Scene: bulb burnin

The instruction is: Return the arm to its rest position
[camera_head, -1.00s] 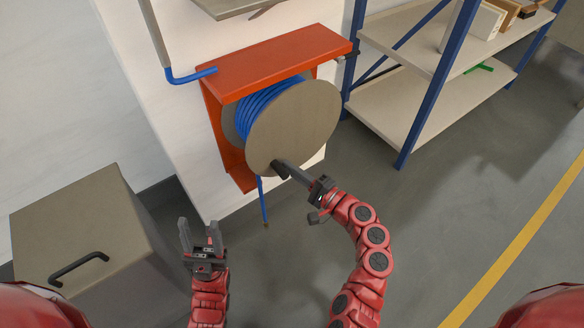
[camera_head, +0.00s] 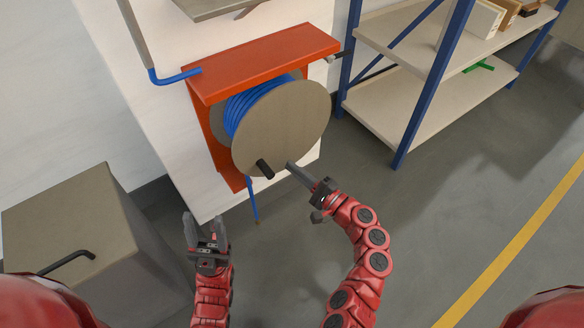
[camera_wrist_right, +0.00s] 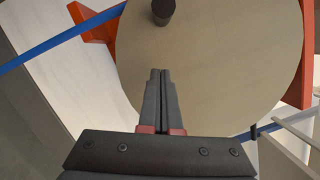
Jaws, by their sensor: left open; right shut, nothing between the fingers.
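My right gripper (camera_head: 291,167) is shut and empty, with its fingertips in front of the lower right edge of the reel's round plate (camera_head: 290,120). In the right wrist view my right gripper (camera_wrist_right: 160,75) points at the plate (camera_wrist_right: 215,70), its fingers together. The reel's dark handle (camera_head: 265,169) stands just left of the fingertips; in the right wrist view the handle (camera_wrist_right: 163,10) lies beyond them, apart. My left gripper (camera_head: 204,228) is open and empty, pointing up at lower left, left of the hanging cable end.
Blue cable (camera_head: 243,105) is wound on the reel under an orange bracket (camera_head: 262,62). Its loose end (camera_head: 252,200) hangs below. A grey box (camera_head: 70,215) with a black handle stands left. A blue-framed shelf (camera_head: 430,95) stands right. Open floor (camera_head: 450,210) lies right of my arms.

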